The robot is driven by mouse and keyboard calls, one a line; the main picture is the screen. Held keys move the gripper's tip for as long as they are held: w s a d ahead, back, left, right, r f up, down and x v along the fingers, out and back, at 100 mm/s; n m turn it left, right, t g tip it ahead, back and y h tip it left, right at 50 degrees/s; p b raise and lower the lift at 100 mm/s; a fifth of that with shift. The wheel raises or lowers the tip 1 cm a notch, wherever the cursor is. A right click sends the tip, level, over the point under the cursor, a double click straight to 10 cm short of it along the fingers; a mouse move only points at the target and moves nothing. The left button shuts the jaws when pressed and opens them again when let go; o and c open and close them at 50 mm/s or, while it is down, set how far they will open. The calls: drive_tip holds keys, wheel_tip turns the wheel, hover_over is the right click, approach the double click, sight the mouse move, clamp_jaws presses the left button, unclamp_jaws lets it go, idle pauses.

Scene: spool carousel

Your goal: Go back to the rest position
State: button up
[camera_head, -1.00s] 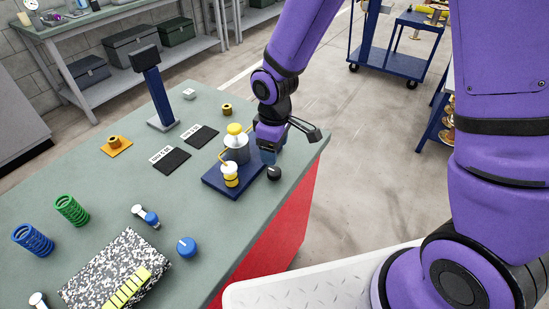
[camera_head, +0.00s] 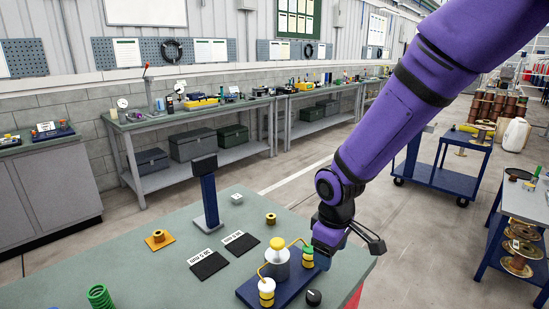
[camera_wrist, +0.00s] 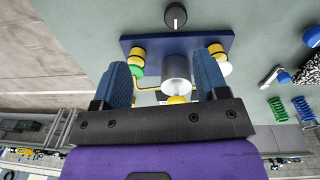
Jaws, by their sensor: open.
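My gripper (camera_head: 325,252) is at the right end of the spool carousel on the green-grey bench top. In the wrist view my gripper (camera_wrist: 163,80) is open, its two blue fingers spread with no object held between them. Another yellow spool (camera_head: 308,254) stands close beside my gripper. In the wrist view the cylinder (camera_wrist: 177,68) shows beyond the fingers. Any contact with my gripper cannot be told.
A black knob (camera_head: 313,297) sits beside the base. A dark blue post (camera_head: 210,200), two black pads (camera_head: 208,263) and an orange plate (camera_head: 160,240) are on the bench. A blue cart (camera_head: 440,170) stands on the floor behind. Open floor lies between.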

drive_tip(key=s+d+r+m+t, duration=0.2)
drive_tip(key=s+d+r+m, duration=0.25)
drive_tip(key=d+r, duration=0.4)
drive_tip(key=s+d+r+m+t, duration=0.1)
drive_tip(key=s+d+r+m, duration=0.3)
drive_tip(key=r, duration=0.7)
drive_tip(key=s+d+r+m+t, duration=0.1)
drive_tip(key=s+d+r, duration=0.3)
drive_tip(key=s, duration=0.6)
drive_tip(key=shift+s+d+m+t, duration=0.15)
drive_tip(key=shift+m+t, duration=0.15)
drive_tip(key=shift+m, duration=0.05)
